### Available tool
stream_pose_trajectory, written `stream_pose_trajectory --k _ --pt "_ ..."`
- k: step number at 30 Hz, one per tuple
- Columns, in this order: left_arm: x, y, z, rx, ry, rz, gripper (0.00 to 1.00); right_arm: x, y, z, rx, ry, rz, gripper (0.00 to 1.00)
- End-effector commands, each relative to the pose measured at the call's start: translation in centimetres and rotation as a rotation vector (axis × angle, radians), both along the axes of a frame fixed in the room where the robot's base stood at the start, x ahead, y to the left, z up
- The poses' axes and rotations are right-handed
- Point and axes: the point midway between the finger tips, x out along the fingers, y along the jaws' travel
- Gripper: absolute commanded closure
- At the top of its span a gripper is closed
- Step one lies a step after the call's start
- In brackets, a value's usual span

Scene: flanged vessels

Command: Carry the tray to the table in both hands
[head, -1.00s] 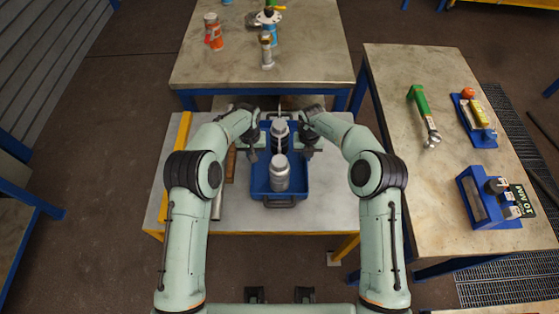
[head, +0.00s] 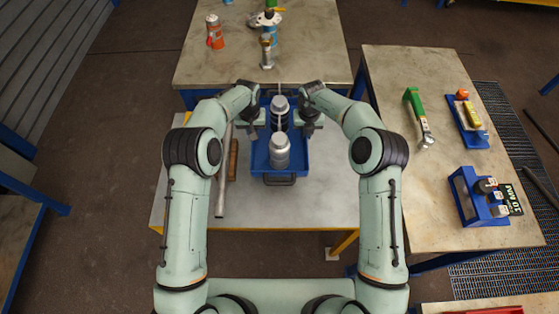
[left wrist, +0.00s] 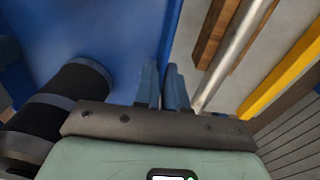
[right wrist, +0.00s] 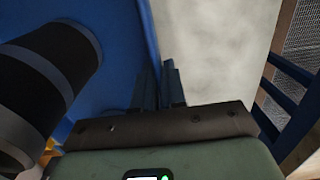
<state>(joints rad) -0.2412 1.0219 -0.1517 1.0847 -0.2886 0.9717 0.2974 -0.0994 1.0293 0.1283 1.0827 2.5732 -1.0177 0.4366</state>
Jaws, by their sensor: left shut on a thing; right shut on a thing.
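The blue tray (head: 298,172) is over the near grey-topped bench in the head view. It holds a silver bottle (head: 279,152) and a dark bottle with a silver cap (head: 279,118). My left gripper (head: 253,134) is shut on the tray's left wall, and my right gripper (head: 309,130) on its right wall. The left wrist view shows the fingers (left wrist: 162,72) across the tray wall (left wrist: 170,40), and the right wrist view shows the fingers (right wrist: 158,72) likewise at the wall (right wrist: 150,35). I cannot tell whether the tray is clear of the bench.
The near bench (head: 325,205) carries a metal rod (head: 222,185) and a wooden bar (head: 233,160) left of the tray. A far table (head: 315,55) holds an orange-red can (head: 214,35) and a metal fitting (head: 266,52). A right table (head: 400,70) holds tools.

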Motion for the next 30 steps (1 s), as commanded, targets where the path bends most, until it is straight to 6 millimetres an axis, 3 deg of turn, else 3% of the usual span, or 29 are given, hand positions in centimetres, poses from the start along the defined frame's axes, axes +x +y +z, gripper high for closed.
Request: stream_pose_trajectory --k 17,30 --pt "-0.1 0.0 0.4 -0.001 -0.005 0.0 1.0 0.0 0.0 0.4 0.001 -0.007 -0.002 1.0" --pt "-2.8 0.0 0.5 0.0 -0.006 -0.001 1.0 -2.8 0.0 0.4 0.002 -0.006 0.0 1.0"
